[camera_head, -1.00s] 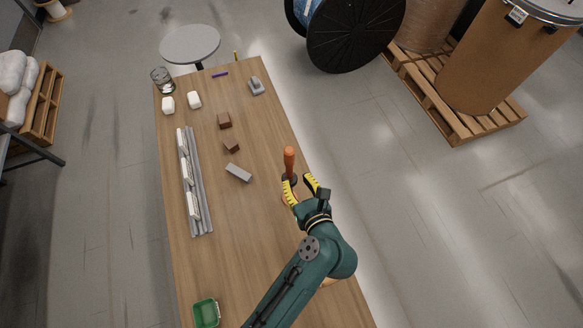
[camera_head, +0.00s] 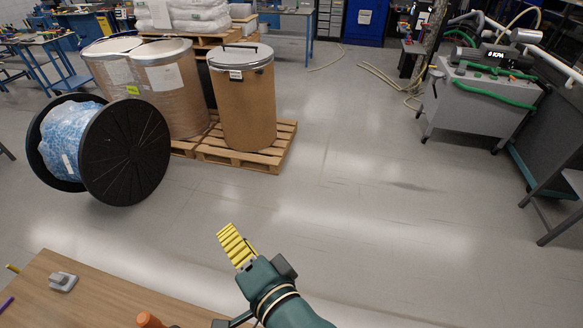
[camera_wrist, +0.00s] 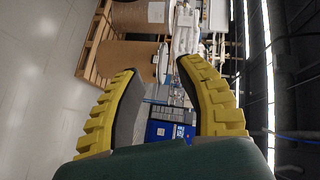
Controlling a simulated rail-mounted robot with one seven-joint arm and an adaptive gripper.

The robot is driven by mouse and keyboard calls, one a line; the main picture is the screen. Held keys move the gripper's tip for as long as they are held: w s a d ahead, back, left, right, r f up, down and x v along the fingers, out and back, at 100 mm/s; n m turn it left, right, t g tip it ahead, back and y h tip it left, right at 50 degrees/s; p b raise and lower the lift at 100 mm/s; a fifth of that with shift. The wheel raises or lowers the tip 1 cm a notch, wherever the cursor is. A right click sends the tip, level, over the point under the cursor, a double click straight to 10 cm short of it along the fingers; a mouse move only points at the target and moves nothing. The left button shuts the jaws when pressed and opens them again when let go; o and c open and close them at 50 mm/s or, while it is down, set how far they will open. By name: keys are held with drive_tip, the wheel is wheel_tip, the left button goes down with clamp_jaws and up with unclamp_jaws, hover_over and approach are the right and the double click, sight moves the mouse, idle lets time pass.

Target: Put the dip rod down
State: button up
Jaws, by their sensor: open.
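My gripper (camera_head: 237,245) is raised beyond the table's edge, over the floor. In the wrist view its two yellow ribbed fingers (camera_wrist: 157,66) are spread apart with nothing between them. An orange rounded piece (camera_head: 148,320) shows at the bottom edge of the head view, on the table and apart from the gripper. It is mostly cut off, and I cannot tell whether it is the dip rod. A brown drum (camera_head: 243,108) with a grey lid stands on a wooden pallet (camera_head: 272,146).
The wooden table (camera_head: 75,305) fills the lower left, with a small grey block (camera_head: 62,282) on it. A large black cable reel (camera_head: 125,150) stands left of the pallet. A grey machine with green hoses (camera_head: 478,105) is at the right. The middle floor is clear.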

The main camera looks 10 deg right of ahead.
drive_tip(key=s+d+r+n+t+h, duration=0.2)
drive_tip(key=d+r+n, duration=0.1)
drive_tip(key=r, duration=0.4)
drive_tip(key=s+d+r+n+t+h, duration=0.2)
drive_tip(key=d+r+n+t+h, duration=0.1)
drive_tip(key=r, duration=0.5)
drive_tip(key=s+d+r+n+t+h, duration=0.3)
drive_tip(key=d+r, duration=0.2)
drive_tip(key=r, duration=0.2)
drive_tip(key=shift+d+r, duration=0.25)
drive_tip(key=shift+r, duration=0.05)
drive_tip(key=shift+s, duration=0.1)
wheel_tip(320, 180, up, 13)
drive_tip(key=p, duration=1.3)
